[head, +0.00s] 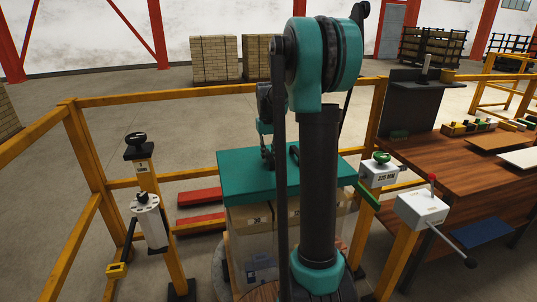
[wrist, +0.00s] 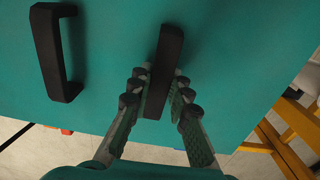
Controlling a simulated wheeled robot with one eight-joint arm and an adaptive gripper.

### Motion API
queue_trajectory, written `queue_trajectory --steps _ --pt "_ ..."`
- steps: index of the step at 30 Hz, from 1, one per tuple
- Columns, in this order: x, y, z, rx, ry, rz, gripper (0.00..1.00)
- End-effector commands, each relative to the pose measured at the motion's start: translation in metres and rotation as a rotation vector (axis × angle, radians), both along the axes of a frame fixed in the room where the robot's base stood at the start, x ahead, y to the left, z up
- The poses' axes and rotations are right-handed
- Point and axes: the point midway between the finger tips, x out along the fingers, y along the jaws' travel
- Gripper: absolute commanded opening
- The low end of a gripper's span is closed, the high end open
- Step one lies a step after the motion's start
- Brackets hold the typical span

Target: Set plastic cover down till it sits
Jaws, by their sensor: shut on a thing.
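The plastic cover (head: 245,181) is a flat teal slab with two black bar handles. It lies roughly level over a stack of pale boxes (head: 258,220) in the head view. My gripper (wrist: 158,88) is shut on one handle (wrist: 167,55), with fingers on both sides of it. The other handle (wrist: 50,50) is free, to the left in the wrist view. In the head view my gripper (head: 268,158) is small, low over the cover, and my arm hides the cover's middle. I cannot tell whether the cover rests fully or hangs slightly above the boxes.
Yellow rails (head: 190,93) surround the spot. A post with a black knob (head: 136,139) stands left. Control boxes (head: 421,208) and a wooden bench (head: 450,165) stand close on the right. Red bars (head: 199,197) lie on the floor behind left.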

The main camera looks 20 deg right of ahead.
Motion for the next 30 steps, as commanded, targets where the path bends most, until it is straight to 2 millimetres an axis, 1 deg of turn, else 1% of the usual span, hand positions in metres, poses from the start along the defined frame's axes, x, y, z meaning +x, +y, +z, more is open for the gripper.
queue_trajectory --steps 18,24,30 --pt "0.0 0.0 -0.052 0.0 0.0 0.0 0.0" --pt "0.0 0.0 -0.062 0.0 0.0 0.0 0.0" --pt "0.0 0.0 -0.066 0.0 0.0 0.0 0.0"
